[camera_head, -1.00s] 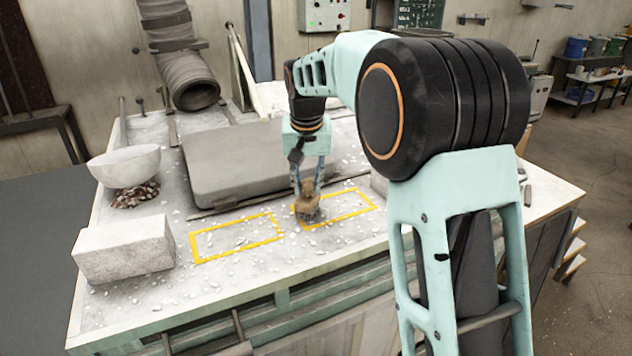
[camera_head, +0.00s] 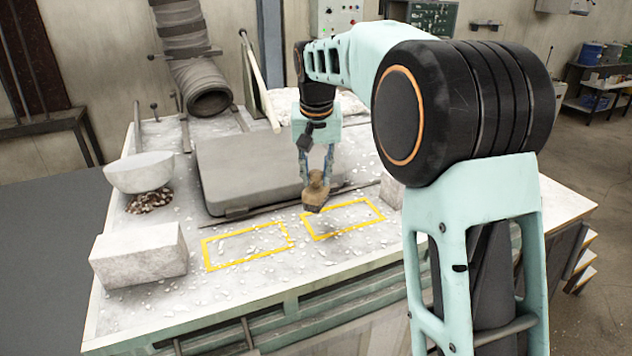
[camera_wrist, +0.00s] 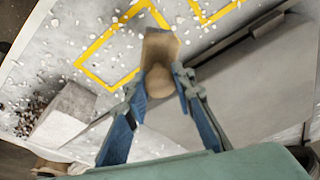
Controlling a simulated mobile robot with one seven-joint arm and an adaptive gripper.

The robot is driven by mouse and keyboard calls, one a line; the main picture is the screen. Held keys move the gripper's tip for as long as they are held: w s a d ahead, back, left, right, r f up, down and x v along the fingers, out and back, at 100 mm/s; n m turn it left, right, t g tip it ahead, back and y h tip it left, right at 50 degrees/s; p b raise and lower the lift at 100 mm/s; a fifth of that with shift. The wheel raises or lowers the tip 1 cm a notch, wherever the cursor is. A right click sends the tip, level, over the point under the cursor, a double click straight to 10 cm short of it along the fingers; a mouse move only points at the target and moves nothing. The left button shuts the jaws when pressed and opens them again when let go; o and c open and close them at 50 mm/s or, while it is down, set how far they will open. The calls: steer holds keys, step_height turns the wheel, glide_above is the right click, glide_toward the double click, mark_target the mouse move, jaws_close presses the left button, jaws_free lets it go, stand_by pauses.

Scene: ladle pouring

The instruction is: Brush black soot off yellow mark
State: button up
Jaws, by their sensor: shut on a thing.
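My gripper (camera_head: 316,177) is shut on a tan wooden brush (camera_head: 314,194), bristle end down. The brush also shows between the two blue fingers in the wrist view (camera_wrist: 159,50). It appears raised a little above the table at the upper left corner of the right yellow outline (camera_head: 345,233). A second yellow outline (camera_head: 238,262) lies to its left, with white chips scattered in and around it. Both outlines show in part in the wrist view. I cannot make out clear black soot on either mark; the brush hides part of the right one.
A grey slab (camera_head: 235,180) stands behind the marks. A pale block (camera_head: 140,256) and a white bowl (camera_head: 138,174) over dark crumbs stand at the left. A small block (camera_head: 391,190) stands right of the marks. The table front (camera_head: 300,275) is mostly clear.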

steer(key=shift+r, duration=0.25)
steer(key=shift+r, duration=1.5)
